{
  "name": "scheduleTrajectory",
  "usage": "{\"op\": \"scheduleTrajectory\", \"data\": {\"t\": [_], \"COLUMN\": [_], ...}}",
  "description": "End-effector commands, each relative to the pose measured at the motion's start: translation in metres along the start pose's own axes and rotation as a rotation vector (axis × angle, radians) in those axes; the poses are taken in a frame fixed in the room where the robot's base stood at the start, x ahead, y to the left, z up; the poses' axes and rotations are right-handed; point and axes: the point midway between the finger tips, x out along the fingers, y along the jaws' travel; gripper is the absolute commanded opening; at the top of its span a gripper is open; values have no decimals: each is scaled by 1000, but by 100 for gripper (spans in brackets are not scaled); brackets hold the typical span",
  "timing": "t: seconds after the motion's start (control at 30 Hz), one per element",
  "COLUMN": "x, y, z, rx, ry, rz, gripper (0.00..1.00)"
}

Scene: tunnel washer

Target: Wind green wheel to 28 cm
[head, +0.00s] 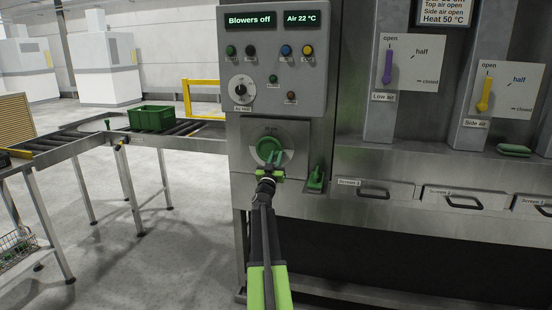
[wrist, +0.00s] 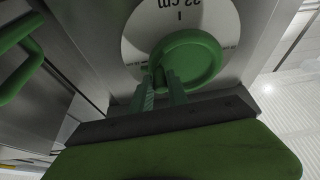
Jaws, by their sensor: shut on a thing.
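The green wheel (head: 268,149) sits on a grey plate low on the control panel. My gripper (head: 265,172) reaches up to it from below and covers its lower part. In the wrist view the green wheel (wrist: 188,62) stands in front of a white dial (wrist: 150,30), which shows "22 cm" upside down above the wheel. The fingers of my gripper (wrist: 160,88) are shut on the wheel's left lower part, where a knob seems to be; the fingers hide most of it.
A green handle (head: 316,179) stands right of the wheel. The panel (head: 275,60) above carries buttons, a knob and displays reading "Blowers off" and "Air 22 °C". Purple (head: 387,66) and yellow (head: 484,94) levers are at right. A green crate (head: 152,118) sits on the roller conveyor at left.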

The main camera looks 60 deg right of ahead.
Motion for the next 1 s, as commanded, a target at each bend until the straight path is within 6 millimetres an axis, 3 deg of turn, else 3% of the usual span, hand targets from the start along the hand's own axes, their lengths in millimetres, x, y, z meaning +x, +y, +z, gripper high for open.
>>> {"op": "scheduleTrajectory", "data": {"t": [0.7, 1.0], "x": [-9, -11], "y": [-22, -29], "z": [20, 23], "rx": [594, 764], "ry": [-2, -1], "rz": [241, 312], "gripper": [0, 0]}}
